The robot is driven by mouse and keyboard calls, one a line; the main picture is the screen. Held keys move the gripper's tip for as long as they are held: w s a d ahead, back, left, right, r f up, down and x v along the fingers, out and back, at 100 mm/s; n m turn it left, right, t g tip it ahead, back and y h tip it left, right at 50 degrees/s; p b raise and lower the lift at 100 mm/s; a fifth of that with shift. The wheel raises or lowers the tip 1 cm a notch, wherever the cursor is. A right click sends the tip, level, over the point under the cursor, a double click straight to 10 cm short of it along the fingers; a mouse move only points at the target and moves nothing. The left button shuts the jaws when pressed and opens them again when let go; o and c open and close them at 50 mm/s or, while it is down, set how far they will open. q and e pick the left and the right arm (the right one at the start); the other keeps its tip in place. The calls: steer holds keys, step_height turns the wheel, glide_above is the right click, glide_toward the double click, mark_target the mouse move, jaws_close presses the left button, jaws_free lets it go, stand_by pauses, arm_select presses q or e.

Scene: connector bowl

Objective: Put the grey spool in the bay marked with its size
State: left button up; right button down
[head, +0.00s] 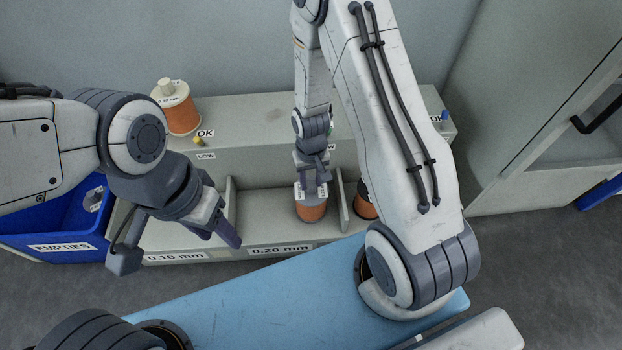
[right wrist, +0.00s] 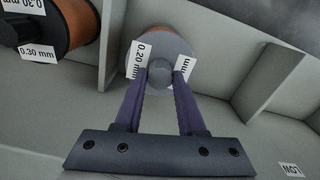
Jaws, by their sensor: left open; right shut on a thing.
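The grey spool (head: 311,212) has a grey top flange and copper-coloured winding. It is upright in the middle bay, whose front label (head: 280,249) reads 0.20 mm. In the right wrist view the spool (right wrist: 190,72) carries a 0.20 mm label on its flange. My right gripper (right wrist: 160,78) is shut on the spool's top knob. I cannot tell whether its base touches the bay floor.
A black-flanged spool (head: 366,204) marked 0.30 mm stands in the bay to the right, beyond a divider (head: 343,205). A white-topped copper spool (head: 181,113) stands on the upper shelf near the OK label. A blue EMPTIES bin (head: 40,236) is at left.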

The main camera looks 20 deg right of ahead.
steer(key=c, duration=0.5)
jaws_free()
step_height(320, 180, up, 12)
steer(key=p, duration=0.7)
steer(key=s+a+r+n, duration=0.4)
steer(key=s+a+r, duration=0.2)
steer(key=a+r, duration=0.55)
steer(key=s+r+n+y, duration=0.1)
steer(key=s+r+n, duration=0.3)
steer(key=s+r, duration=0.4)
steer(key=s+a, duration=0.1)
steer(key=s, duration=0.3)
steer(key=shift+s+r, duration=0.3)
steer(key=shift+r, duration=0.05)
